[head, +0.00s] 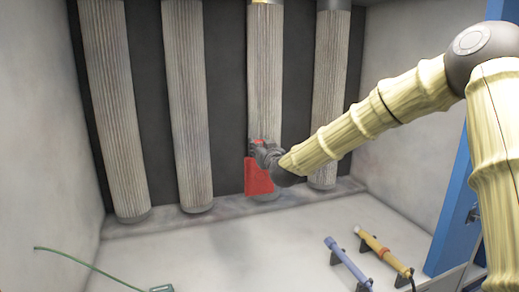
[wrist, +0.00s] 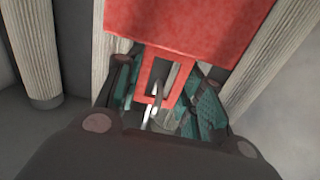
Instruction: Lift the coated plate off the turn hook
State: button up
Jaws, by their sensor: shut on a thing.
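The red coated plate (head: 257,178) hangs in front of the third ribbed column from the left in the head view. Its broad face fills the upper middle of the wrist view (wrist: 190,25). A narrower tab with a slot lies between the fingers of my gripper (wrist: 160,100). My gripper (head: 264,152) is shut on the plate at its upper part. A pale metal hook (wrist: 154,96) shows at the slot in the wrist view and seems to pass through it. In the head view my gripper hides the hook.
Several ribbed columns (head: 187,110) hang before a dark back wall. A blue-violet tool (head: 346,260) and a yellow tool (head: 381,252) rest on dark stands at the lower right. A green cable (head: 85,264) runs across the lower left. The middle floor is clear.

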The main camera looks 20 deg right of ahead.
jog(key=shift+r+p, duration=0.3)
jog(key=shift+r, duration=0.6)
jog(key=shift+s, duration=0.1)
jog(key=shift+s+b, duration=0.45)
jog(key=shift+s, duration=1.35)
